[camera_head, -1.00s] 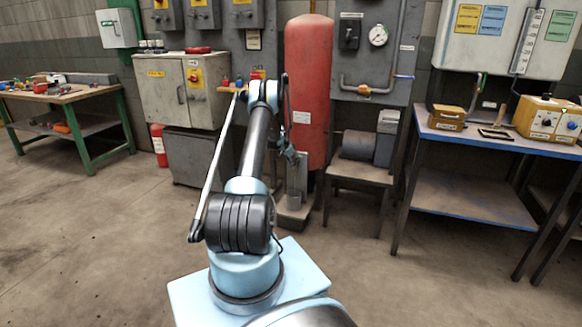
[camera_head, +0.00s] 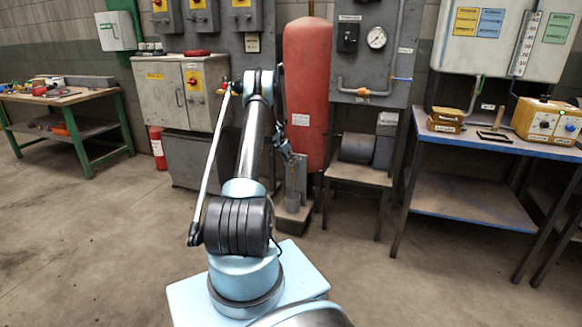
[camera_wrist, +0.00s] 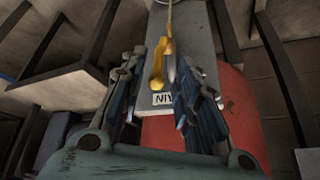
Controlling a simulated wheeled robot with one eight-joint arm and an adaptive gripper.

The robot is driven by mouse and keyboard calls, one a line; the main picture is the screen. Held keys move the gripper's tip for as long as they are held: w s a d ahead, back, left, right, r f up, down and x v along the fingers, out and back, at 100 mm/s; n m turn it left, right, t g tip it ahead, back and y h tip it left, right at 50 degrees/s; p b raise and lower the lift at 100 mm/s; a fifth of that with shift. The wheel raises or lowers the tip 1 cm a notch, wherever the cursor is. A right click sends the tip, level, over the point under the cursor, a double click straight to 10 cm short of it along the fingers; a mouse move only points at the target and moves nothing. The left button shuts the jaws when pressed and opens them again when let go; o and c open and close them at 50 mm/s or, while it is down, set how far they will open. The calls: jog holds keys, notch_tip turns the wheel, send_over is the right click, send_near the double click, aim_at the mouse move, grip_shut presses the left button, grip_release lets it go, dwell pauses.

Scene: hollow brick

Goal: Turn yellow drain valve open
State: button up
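The yellow valve handle (camera_wrist: 158,58) shows in the wrist view, in front of a grey post or panel (camera_wrist: 194,45) with a white label (camera_wrist: 163,99). My gripper (camera_wrist: 161,72) is open, with one finger to either side of the handle in the picture. I cannot tell whether a finger touches it. In the head view my gripper (camera_head: 288,153) hangs near the narrow grey post (camera_head: 296,180) in front of the red tank (camera_head: 306,80). The yellow handle cannot be made out there.
A low grey stand (camera_head: 357,175) stands right of the tank. A blue workbench (camera_head: 470,200) is farther right. A grey cabinet (camera_head: 165,98) and a fire extinguisher (camera_head: 158,148) are to the left. The floor (camera_head: 90,230) at front left is clear.

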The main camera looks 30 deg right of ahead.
jog(key=v, duration=0.6)
jog(key=shift+a+r, duration=0.2)
